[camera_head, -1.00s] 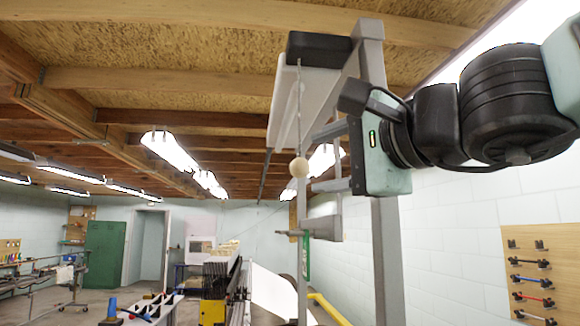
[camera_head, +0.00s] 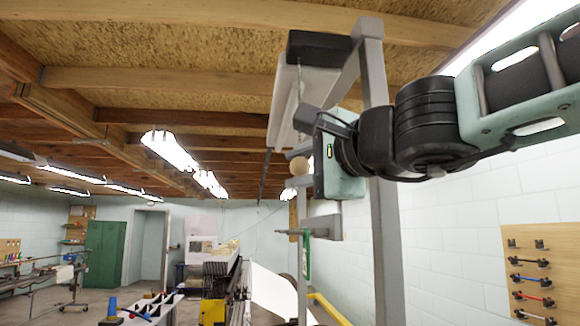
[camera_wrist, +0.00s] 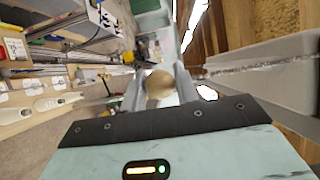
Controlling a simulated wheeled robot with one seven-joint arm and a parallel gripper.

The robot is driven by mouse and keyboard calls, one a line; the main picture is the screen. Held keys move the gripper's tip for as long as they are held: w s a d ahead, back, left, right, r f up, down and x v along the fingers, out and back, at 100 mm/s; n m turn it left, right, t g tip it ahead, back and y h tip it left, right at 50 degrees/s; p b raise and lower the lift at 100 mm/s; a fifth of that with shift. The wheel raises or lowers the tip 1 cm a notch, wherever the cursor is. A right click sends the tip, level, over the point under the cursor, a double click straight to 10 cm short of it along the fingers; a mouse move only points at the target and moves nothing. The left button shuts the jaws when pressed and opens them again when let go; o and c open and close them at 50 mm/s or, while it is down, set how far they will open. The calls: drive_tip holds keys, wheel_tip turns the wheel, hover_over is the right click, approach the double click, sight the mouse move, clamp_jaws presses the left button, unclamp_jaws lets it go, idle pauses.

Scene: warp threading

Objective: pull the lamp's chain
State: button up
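The lamp (camera_head: 283,100) is a long pale housing with a black end, hung overhead from a grey post. In the wrist view its housing (camera_wrist: 275,88) runs along the right side. The chain (camera_wrist: 255,67) runs in front of it; in the head view its lower part is mostly hidden by my gripper. A wooden ball (camera_head: 299,166) hangs at the chain's end.
The grey post (camera_head: 386,230) stands just behind my wrist. A tool board (camera_head: 540,270) hangs on the right wall. Workbenches, a green cabinet (camera_head: 104,249) and a machine (camera_head: 222,277) are farther off below. The air left of the ball is clear.

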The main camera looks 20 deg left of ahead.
drive_tip(key=shift+c, duration=1)
drive_tip(key=shift+f, duration=0.15)
drive_tip(key=shift+f+b, duration=0.35)
drive_tip(key=shift+b, duration=0.2)
drive_tip(key=shift+f+b, duration=0.65)
drive_tip(key=shift+b, duration=0.05)
drive_tip(key=o, duration=1.1)
drive_tip(key=shift+b+v, duration=0.85)
drive_tip(key=shift+v, duration=3.65)
